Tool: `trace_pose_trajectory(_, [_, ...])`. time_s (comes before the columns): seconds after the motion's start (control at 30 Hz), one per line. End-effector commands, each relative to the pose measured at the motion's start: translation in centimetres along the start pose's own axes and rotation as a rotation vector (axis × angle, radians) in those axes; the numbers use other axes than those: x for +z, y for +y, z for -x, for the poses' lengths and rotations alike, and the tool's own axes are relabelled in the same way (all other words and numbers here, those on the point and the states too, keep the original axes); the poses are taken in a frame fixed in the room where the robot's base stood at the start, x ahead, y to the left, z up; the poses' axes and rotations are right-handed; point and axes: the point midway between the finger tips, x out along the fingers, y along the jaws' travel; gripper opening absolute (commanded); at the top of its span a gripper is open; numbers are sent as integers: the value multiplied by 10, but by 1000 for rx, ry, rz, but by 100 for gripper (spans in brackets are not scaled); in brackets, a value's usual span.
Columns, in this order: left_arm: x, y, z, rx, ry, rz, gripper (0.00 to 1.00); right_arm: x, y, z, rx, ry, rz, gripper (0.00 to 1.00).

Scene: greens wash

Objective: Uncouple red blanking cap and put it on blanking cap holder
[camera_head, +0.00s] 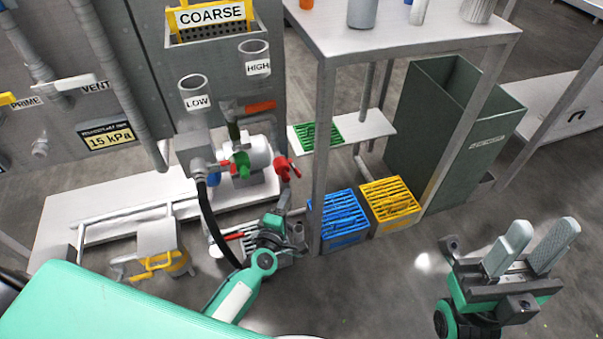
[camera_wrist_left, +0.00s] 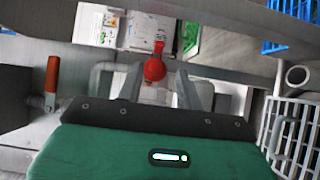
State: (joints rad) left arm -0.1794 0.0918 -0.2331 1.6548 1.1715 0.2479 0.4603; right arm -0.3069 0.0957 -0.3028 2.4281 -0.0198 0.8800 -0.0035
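In the left wrist view the red cap (camera_wrist_left: 155,68) shows as a round knob with a stem upward. My left gripper (camera_head: 275,215) is below the cap in the head view. In the wrist view its two fingers (camera_wrist_left: 158,88) are apart, one on each side of the cap; contact cannot be told. My right gripper (camera_head: 544,230) is open and empty at the lower right. I cannot pick out the blanking cap holder for sure.
A table leg (camera_head: 322,150) stands close to the right of my left gripper. Blue (camera_head: 345,242) and yellow (camera_head: 391,230) crates lie beyond it. A black hose (camera_head: 208,225) runs down to the left. A green bin (camera_head: 480,150) stands behind. Floor around my right gripper is clear.

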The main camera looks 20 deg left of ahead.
Motion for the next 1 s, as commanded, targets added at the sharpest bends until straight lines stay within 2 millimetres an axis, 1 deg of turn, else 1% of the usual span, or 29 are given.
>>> trace_pose_trajectory(0.03, [0, 0, -11, 3, 2, 3, 36, 0, 0, 1, -1, 4, 0, 36])
trace_pose_trajectory(0.3, [0, 0, -64, 4, 1, 1, 36, -1, 0, 0, -6, 26, 0, 36])
trace_pose_trajectory(0.5, [0, 0, -95, 4, 1, 0, 36, -2, 0, -1, -10, 43, 1, 36])
trace_pose_trajectory(0.7, [0, 1, -111, 3, 1, -1, 36, -1, 0, -5, -12, 57, 3, 36])
trace_pose_trajectory(1.0, [0, 2, -113, 3, 1, -1, 36, -3, 0, -7, -4, 63, 3, 36])
